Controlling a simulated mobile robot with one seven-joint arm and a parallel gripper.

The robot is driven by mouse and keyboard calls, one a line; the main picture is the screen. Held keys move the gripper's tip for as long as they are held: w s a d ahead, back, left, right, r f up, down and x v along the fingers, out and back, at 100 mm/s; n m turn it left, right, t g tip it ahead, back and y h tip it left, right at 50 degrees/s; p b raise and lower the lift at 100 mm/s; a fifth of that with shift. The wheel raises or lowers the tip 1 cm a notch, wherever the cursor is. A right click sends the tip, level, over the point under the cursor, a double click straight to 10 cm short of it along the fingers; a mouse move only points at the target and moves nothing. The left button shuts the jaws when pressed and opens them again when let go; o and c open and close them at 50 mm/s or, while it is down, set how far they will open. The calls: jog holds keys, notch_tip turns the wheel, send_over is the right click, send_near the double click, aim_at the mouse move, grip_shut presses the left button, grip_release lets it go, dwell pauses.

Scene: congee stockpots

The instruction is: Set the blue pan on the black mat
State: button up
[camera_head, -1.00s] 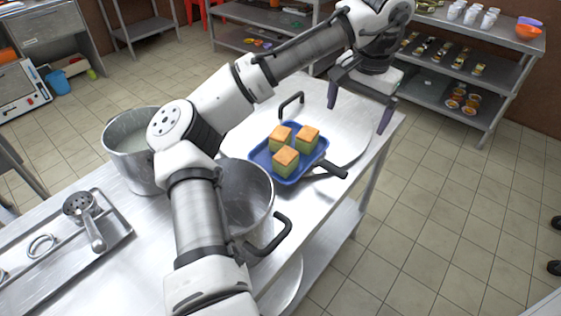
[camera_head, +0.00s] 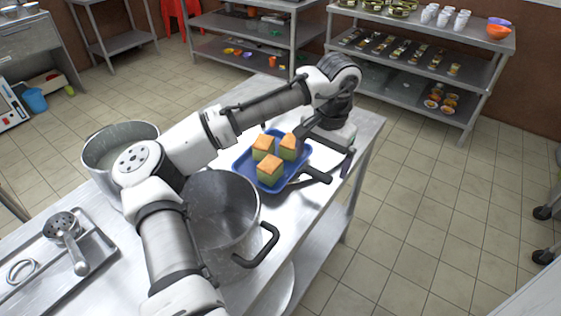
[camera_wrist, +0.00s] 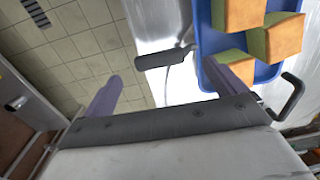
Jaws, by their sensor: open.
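The blue pan (camera_head: 239,168) is a shallow blue rectangular tray on the steel table, bearing three orange-topped green cake cubes (camera_head: 269,168). It also shows at the upper right of the wrist view (camera_wrist: 207,62). A black handle (camera_head: 316,174) juts out beside it; I cannot tell whether it belongs to the pan or to the metal dish under it. My gripper (camera_head: 325,158) is open beside the pan's right end. In the wrist view, that handle (camera_wrist: 163,57) appears between my spread fingers (camera_wrist: 165,75), not gripped. I see no black mat.
A large steel stockpot (camera_head: 222,215) stands in front of the pan, another pot (camera_head: 105,158) to its left. A metal tray with a skimmer (camera_head: 64,226) lies at the lower left. Shelves (camera_head: 420,90) stand behind. Tiled floor lies open at right.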

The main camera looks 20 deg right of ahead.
aim_at(319, 171)
notch_tip(319, 171, down, 3)
jog(key=shift+w+f, duration=0.1)
jog(key=shift+c, duration=0.4)
jog(key=c, duration=1.6)
jog(key=shift+r, duration=0.2)
